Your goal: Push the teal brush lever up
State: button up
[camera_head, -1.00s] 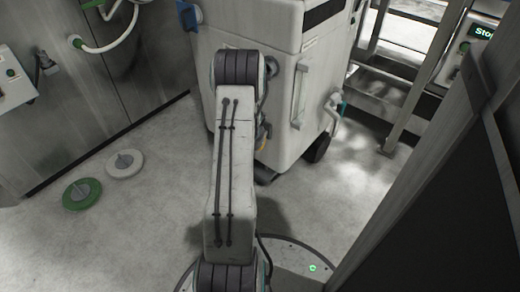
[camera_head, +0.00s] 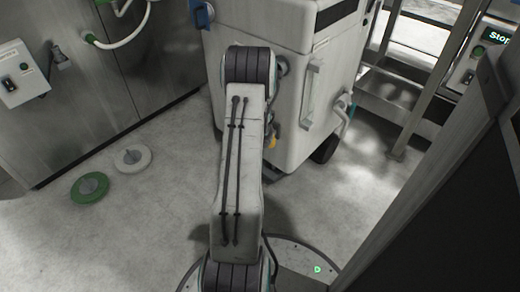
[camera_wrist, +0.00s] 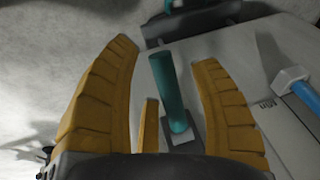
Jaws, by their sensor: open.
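The teal brush lever (camera_wrist: 168,88) stands up from a small grey base plate on a pale panel in the wrist view. My gripper (camera_wrist: 166,55) is open, with yellow ribbed fingers to the left and right of the lever and a thinner yellow finger near its lower left. The lever shows between the fingers, with gaps visible on both sides; I cannot tell whether anything touches it. In the head view my arm hides the lever and most of the gripper; only a bit of yellow shows beside the white machine (camera_head: 290,100).
A blue rod with a white hex end (camera_wrist: 292,78) lies right of the lever. A dark bracket with a teal part is beyond it. On the floor are a green disc (camera_head: 84,193) and a white disc (camera_head: 140,163). A dark panel (camera_head: 450,210) stands close on the right.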

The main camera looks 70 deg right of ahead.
jog(key=v, duration=1.1)
jog(key=shift+r, duration=0.15)
